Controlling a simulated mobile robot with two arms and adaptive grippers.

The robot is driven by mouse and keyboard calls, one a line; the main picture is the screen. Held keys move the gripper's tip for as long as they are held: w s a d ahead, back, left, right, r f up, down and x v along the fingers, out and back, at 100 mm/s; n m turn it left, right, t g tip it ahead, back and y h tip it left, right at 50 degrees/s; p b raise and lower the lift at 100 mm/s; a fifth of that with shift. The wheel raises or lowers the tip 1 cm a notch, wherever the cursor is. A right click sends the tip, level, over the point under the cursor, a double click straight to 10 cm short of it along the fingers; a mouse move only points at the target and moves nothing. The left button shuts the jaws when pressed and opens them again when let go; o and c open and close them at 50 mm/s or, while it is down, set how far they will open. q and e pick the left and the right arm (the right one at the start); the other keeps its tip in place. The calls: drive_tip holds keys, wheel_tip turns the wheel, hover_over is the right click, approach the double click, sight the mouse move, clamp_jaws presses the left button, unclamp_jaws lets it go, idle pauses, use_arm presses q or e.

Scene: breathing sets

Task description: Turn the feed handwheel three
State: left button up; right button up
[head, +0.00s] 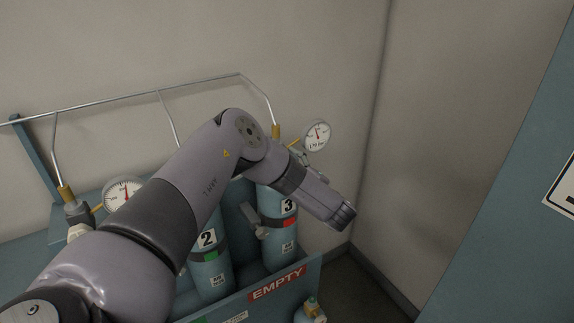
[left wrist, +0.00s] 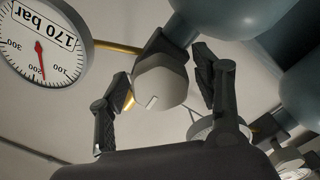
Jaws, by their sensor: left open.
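Bottle three (head: 278,212) is a blue cylinder with a "3" label and a red tag, in the rack in the head view. A gauge (head: 317,135) shows above it; its valve is mostly behind my left arm. In the left wrist view a grey faceted knob (left wrist: 160,82) with a white mark sits on a dark valve, beside a gauge (left wrist: 42,45) marked 170 bar. No number shows on the knob. My left gripper (left wrist: 163,70) is open, one finger on each side of the knob, with gaps visible. My right gripper is out of view.
Bottle two (head: 210,262), with a green tag, stands left of bottle three. A red EMPTY sign (head: 277,283) is on the rack's front. A second gauge (head: 123,194) is at left. A thin pipe (head: 125,97) runs along the wall.

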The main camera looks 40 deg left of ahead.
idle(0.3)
use_arm(q)
drive_tip(key=v, duration=1.2)
